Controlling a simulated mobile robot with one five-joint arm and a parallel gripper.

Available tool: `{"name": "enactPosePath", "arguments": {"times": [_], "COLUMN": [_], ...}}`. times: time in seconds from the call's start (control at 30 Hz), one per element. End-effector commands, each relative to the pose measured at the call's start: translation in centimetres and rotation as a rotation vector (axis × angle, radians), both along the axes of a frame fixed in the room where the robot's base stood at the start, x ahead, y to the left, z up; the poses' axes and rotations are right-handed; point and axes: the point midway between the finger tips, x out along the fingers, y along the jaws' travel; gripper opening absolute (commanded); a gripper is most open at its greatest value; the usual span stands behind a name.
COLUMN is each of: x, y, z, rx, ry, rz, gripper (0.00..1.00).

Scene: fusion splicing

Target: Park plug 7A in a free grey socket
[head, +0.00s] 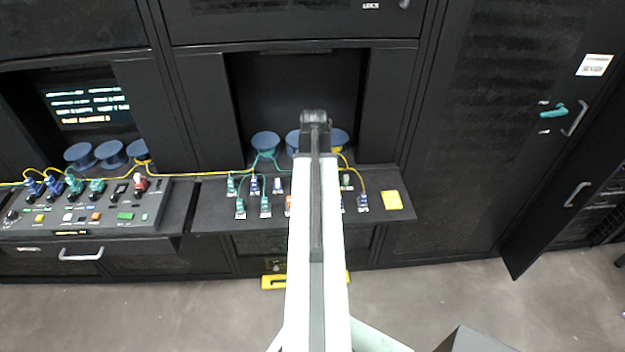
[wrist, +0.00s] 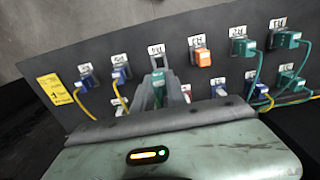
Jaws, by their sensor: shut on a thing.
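In the wrist view my gripper (wrist: 160,94) is shut on a green plug (wrist: 158,76), just in front of the sloped dark socket panel (wrist: 140,40). I cannot tell whether the plug is seated or clear of the panel. In the head view my arm covers the gripper and the middle of the panel (head: 220,212).
Beside the gripper are an orange plug (wrist: 200,56), a blue plug (wrist: 121,72) with yellow cable, and green plugs (wrist: 243,60). A yellow label (head: 392,200) marks the panel's right end. Blue spools (head: 265,144) stand behind. A control desk (head: 120,218) is at left.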

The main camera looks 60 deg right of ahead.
Motion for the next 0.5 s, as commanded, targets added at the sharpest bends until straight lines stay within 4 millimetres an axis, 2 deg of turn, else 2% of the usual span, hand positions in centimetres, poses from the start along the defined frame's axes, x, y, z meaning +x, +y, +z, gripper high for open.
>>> {"name": "enactPosePath", "arguments": {"times": [0.27, 0.5], "x": [0.0, 0.1], "y": [0.0, 0.0], "z": [-2.3, -5.2], "rx": [0.000, 0.000], "ry": [0.000, 0.000], "rz": [0.001, 0.001], "gripper": [0.00, 0.00]}}
